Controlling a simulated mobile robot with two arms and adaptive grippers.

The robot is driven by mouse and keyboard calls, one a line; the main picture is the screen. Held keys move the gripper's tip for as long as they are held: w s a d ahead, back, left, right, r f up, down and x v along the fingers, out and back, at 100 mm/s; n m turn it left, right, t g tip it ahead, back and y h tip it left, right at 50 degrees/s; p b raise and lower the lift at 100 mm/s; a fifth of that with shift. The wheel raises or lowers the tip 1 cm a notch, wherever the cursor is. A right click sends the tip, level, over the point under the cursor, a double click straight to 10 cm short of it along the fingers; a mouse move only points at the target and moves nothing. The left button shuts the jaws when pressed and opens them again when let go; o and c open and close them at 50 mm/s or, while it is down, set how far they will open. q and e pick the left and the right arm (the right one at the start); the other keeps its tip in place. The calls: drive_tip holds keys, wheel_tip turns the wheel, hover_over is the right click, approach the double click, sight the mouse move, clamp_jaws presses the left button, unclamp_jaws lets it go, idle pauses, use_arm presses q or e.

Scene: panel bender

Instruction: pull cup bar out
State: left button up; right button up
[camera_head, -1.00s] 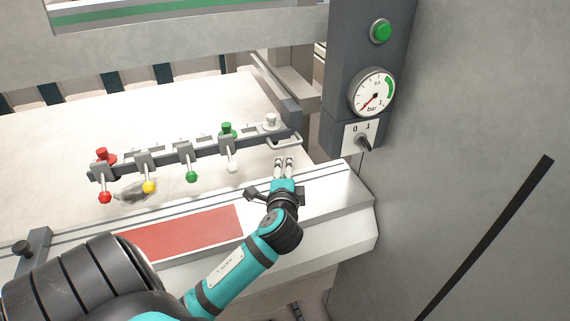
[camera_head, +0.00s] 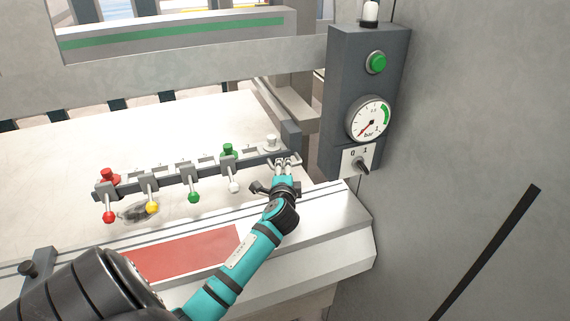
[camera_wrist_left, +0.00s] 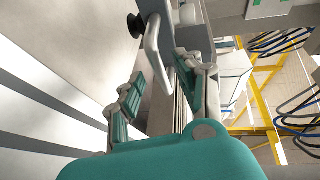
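The cup bar (camera_head: 213,173) is a dark bar on the pale machine table, carrying several clamps with red, yellow, green and white knobs. A grey loop handle (camera_head: 297,159) is at its right end. My left gripper (camera_head: 286,163) is at this handle. In the left wrist view the handle (camera_wrist_left: 154,45) reaches down between the spread fingers of my left gripper (camera_wrist_left: 163,90). The fingers look open around it, with gaps on both sides; any contact is hard to tell. My right gripper is in neither view.
A grey control post (camera_head: 346,105) with a green button, a pressure gauge (camera_head: 369,119) and a 0/1 switch (camera_head: 359,163) stands just right of the handle. A red panel (camera_head: 185,253) lies on the front ledge. The table behind the bar is clear.

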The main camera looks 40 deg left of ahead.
sight(284, 166)
use_arm(q)
drive_tip(key=shift+x, duration=1.7)
drive_tip(key=shift+s, duration=0.1)
clamp_jaws()
drive_tip(key=shift+f, duration=0.1)
